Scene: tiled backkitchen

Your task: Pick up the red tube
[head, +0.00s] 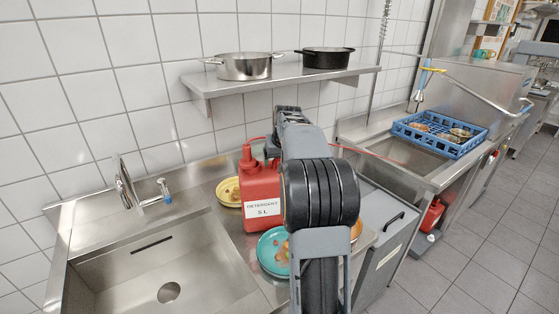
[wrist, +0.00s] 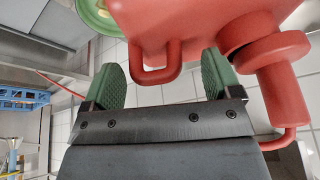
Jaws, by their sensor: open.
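A thin red tube (head: 372,155) shows in the head view right of my arm, running toward the sink at right. A short red piece shows by the cap of the red detergent canister (head: 262,190); the part between is hidden by my arm. In the wrist view, thin red tube (wrist: 62,87) shows at the left, outside the fingers. My gripper (wrist: 163,78) is open, with green pads. The handle loop of the canister (wrist: 160,20) appears between the fingertips in that view; contact cannot be told. In the head view my fingers are hidden behind my arm.
A yellow bowl (head: 226,190) and a teal plate (head: 268,254) with scraps stand by the canister. A sink (head: 150,270) is at left. A blue rack (head: 408,135) sits over the right sink. A shelf (head: 290,80) with two pots hangs above.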

